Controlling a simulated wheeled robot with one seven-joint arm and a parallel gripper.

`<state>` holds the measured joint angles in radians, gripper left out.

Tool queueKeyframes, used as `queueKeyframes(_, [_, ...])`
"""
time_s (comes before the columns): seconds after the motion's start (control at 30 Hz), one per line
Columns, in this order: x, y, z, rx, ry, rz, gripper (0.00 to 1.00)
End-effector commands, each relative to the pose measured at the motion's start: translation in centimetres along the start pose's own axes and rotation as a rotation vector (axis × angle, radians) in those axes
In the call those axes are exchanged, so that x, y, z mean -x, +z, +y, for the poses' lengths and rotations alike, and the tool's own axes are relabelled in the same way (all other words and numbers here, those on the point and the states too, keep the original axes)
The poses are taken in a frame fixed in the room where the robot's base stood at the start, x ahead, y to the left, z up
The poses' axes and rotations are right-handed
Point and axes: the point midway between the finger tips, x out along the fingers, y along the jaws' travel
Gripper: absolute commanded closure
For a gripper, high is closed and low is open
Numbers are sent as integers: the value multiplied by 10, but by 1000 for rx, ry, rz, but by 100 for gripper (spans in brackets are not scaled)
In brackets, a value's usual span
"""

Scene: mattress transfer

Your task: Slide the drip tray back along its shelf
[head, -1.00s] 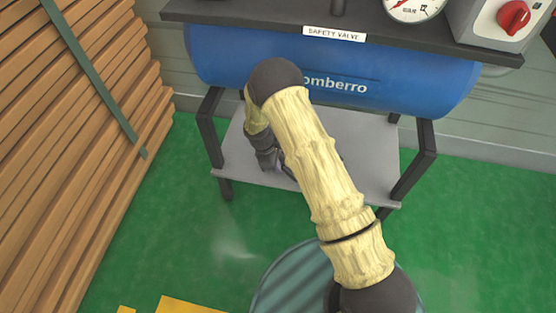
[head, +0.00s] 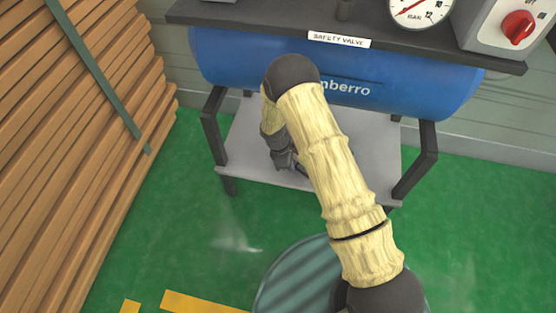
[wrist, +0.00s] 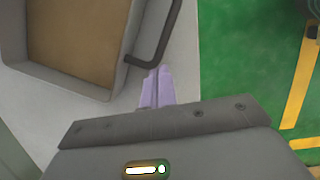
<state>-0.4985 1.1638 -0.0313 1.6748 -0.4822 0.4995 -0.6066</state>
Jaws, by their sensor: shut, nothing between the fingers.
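The drip tray (wrist: 120,40) shows in the wrist view at upper left, a grey-walled pan with a brown inside. A dark bar handle (wrist: 167,35) stands out from its right wall. The tray rests on the pale grey shelf (head: 357,160), under the blue tank. My gripper (wrist: 158,72) has its purple fingers together and empty, with their tips at the lower bend of the handle. I cannot tell if they touch it. In the head view my arm hides the tray and most of the gripper.
The blue tank (head: 420,92) hangs low over the shelf, between dark legs (head: 418,165). Stacked timber (head: 70,150) stands at the left. A ribbed round drum top (head: 290,285) is in front. The green floor (head: 200,225) between timber and shelf is clear.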

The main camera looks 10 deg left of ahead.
Motion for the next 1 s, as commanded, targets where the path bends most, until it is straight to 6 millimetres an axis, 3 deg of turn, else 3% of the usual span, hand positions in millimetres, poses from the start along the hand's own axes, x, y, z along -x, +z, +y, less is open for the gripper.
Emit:
queueKeyframes(0.3, [53,1,1,1,2,2,100])
queueKeyframes(0.8, [76,-92,0,1,1,2,100])
queueKeyframes(1.0, [81,-112,0,1,0,1,100])
